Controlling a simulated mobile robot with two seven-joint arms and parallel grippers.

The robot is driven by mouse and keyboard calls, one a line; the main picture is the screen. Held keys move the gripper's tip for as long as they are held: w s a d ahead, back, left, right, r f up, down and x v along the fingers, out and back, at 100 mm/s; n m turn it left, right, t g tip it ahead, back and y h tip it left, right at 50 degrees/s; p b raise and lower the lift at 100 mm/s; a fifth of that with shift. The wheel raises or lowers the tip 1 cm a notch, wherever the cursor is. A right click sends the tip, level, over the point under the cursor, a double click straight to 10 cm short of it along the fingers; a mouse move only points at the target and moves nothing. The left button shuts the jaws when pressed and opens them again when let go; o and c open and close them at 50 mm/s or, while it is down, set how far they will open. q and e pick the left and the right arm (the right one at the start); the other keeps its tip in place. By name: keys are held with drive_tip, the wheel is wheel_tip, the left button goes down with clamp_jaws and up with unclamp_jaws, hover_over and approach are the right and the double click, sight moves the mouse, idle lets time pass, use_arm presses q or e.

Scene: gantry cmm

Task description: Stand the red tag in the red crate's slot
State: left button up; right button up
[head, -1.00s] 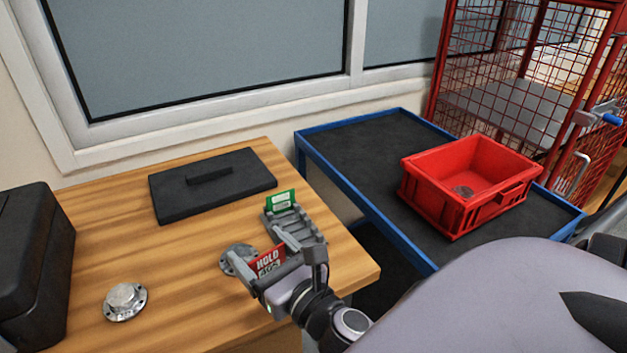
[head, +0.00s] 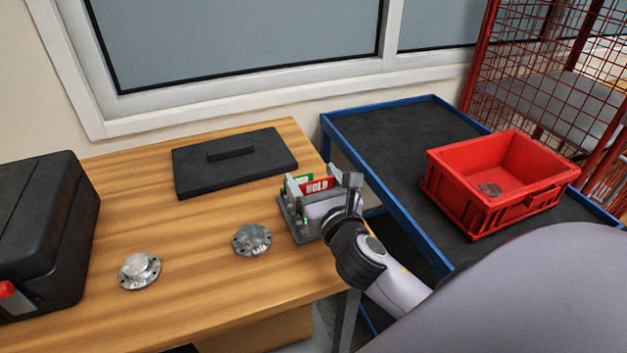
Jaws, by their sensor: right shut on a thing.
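The red tag (head: 317,185), lettered HOLD, is in my right gripper (head: 335,195), which is shut on it. The tag is upright at the grey slotted rack (head: 287,217) on the wooden table, just in front of a green tag (head: 296,180). The gripper covers much of the rack, so I cannot tell whether the red tag's lower edge touches it. The red crate (head: 467,200) stands on the blue-edged cart to the right, well apart from the gripper. Its slot cannot be made out clearly. My left gripper is out of view.
A round metal part (head: 490,189) lies in the crate. Two metal flanges (head: 139,271) (head: 252,240), a black plate with a handle (head: 235,162) and a black case (head: 45,235) are on the table. A gap separates table and cart (head: 390,130). A red mesh cage (head: 550,80) stands behind.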

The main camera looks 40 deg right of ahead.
drive_tip(key=shift+f+b, duration=2.35)
drive_tip(key=shift+f, duration=0.7)
drive_tip(key=o, duration=0.9)
drive_tip(key=shift+o, duration=0.2)
drive_tip(key=shift+r, duration=0.1)
drive_tip(key=shift+r+p, duration=2.2)
drive_tip(key=shift+p, duration=0.45)
